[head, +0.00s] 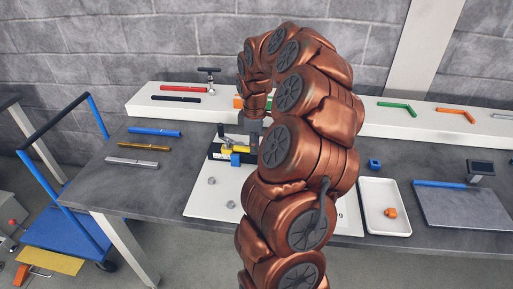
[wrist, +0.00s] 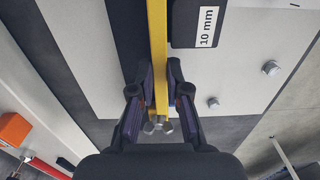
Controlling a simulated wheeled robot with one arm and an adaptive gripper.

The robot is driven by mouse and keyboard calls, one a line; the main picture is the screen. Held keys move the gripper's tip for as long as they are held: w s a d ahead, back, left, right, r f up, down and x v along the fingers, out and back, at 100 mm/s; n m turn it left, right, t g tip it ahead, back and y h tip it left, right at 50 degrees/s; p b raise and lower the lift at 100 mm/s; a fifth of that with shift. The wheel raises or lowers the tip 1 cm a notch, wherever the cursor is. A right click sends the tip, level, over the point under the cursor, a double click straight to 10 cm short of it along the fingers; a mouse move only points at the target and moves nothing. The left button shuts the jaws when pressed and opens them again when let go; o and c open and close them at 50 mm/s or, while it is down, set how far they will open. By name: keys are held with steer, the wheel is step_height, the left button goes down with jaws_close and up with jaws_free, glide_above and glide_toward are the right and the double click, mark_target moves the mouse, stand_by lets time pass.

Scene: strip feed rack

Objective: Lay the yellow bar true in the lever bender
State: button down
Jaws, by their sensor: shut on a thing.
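In the wrist view the yellow bar (wrist: 158,45) runs from the top edge down between the fingers of my gripper (wrist: 159,85), which is shut on it. The bar passes beside a black block (wrist: 182,30) labelled "10 mm". In the head view the lever bender (head: 217,153) is a dark fixture with blue and yellow parts on a white plate. My gripper (head: 254,127) is at its far right side, partly hidden by my arm. Whether the bar lies seated or square in the bender cannot be told.
The white plate (head: 200,205) carries several bolt heads. Blue (head: 155,131), gold (head: 145,147) and grey (head: 132,162) bars lie on the bench at left. A white shelf (head: 140,105) runs behind. A white tray (head: 384,224) with an orange piece stands at right.

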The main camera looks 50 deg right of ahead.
steer(key=shift+f+b, duration=0.5)
steer(key=shift+f, duration=0.35)
steer(key=c, duration=1.1)
jaws_free()
steer(key=shift+r, duration=0.15)
step_height(320, 180, up, 12)
steer(key=shift+f, duration=0.1)
